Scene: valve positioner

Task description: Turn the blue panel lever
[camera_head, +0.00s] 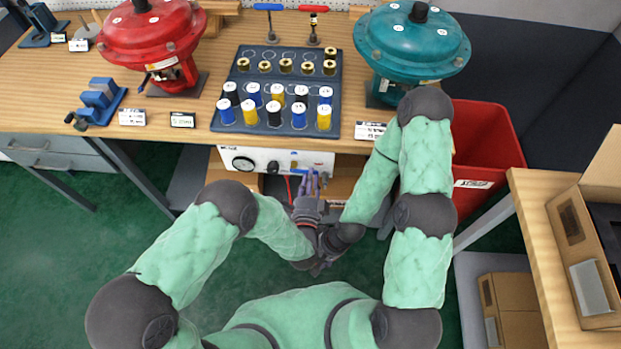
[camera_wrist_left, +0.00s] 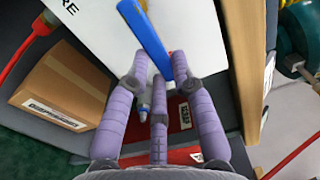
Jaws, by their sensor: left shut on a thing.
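The white control panel (camera_head: 262,160) hangs under the front edge of the workbench, with a round gauge at its left. My left gripper (camera_head: 312,182) is at the right part of the panel, its purple fingers reaching up to it. In the left wrist view, the blue panel lever (camera_wrist_left: 146,38) runs slantwise across the white panel, and its lower end lies between the purple fingers of my left gripper (camera_wrist_left: 165,85). The fingers are shut on that end. In the head view the fingers mostly cover the lever. My right arm folds down beside the left wrist; its gripper cannot be made out.
On the workbench (camera_head: 60,100) stand a red actuator (camera_head: 150,40), a teal actuator (camera_head: 410,45) and a dark tray (camera_head: 225,120) of capped cylinders. A red bin (camera_head: 490,150) is at right. A cardboard box (camera_wrist_left: 65,85) sits close to the panel in the left wrist view.

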